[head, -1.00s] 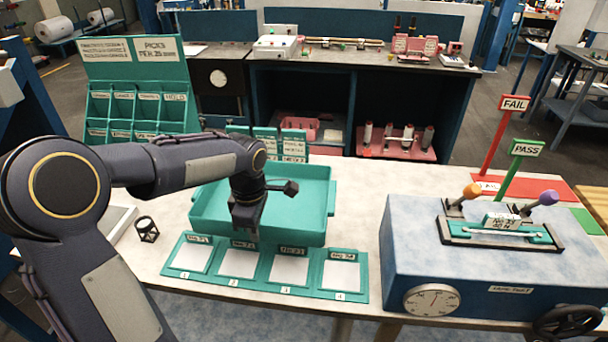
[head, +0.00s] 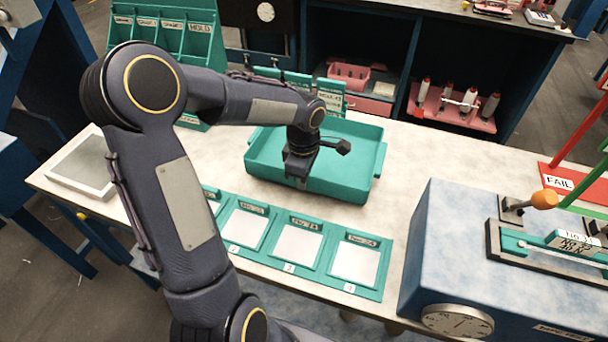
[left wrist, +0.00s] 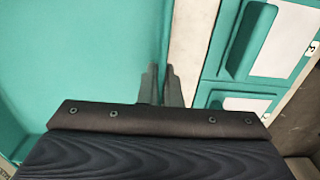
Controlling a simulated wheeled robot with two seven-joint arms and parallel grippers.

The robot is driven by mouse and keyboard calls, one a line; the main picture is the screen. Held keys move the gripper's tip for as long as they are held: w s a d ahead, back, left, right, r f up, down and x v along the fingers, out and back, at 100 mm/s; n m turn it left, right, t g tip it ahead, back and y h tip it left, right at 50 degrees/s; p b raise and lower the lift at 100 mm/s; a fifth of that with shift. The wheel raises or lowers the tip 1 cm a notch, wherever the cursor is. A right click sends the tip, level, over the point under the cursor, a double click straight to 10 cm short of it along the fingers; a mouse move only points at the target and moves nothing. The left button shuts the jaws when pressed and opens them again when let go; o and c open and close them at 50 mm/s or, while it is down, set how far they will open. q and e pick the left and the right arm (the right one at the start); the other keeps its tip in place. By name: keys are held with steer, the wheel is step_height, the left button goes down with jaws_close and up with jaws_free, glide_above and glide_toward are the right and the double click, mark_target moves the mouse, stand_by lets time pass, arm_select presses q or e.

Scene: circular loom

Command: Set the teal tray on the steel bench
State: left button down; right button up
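The teal tray (head: 362,168) is a shallow, empty-looking box on the pale worktable (head: 415,165), behind the row of teal card holders. My left gripper (head: 298,184) points down at the tray's near wall. In the left wrist view, its two fingers (left wrist: 161,85) stand close together, one on each side of the thin wall of the tray (left wrist: 80,60), and look closed on it. The tray sits level and seems to rest on the table. My right gripper is not in view. I cannot pick out the steel bench for certain.
Teal card holders (head: 267,272) lie along the front edge. A blue test box (head: 450,240) with a dial stands at right. A teal rack (head: 205,50) and small upright teal signs (head: 330,95) stand behind. A shallow frame (head: 85,165) lies at left.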

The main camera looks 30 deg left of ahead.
arm_select(q)
steer(key=shift+f, duration=0.55)
steer(key=shift+f+b, duration=0.15)
steer(key=shift+b, duration=0.15)
steer(key=shift+f+b, duration=0.3)
steer(key=shift+b, duration=0.05)
steer(key=c, duration=1.5)
jaws_free()
steer(key=shift+c, duration=0.2)
steer(key=shift+s, duration=0.1)
steer(key=shift+r, duration=3.95)
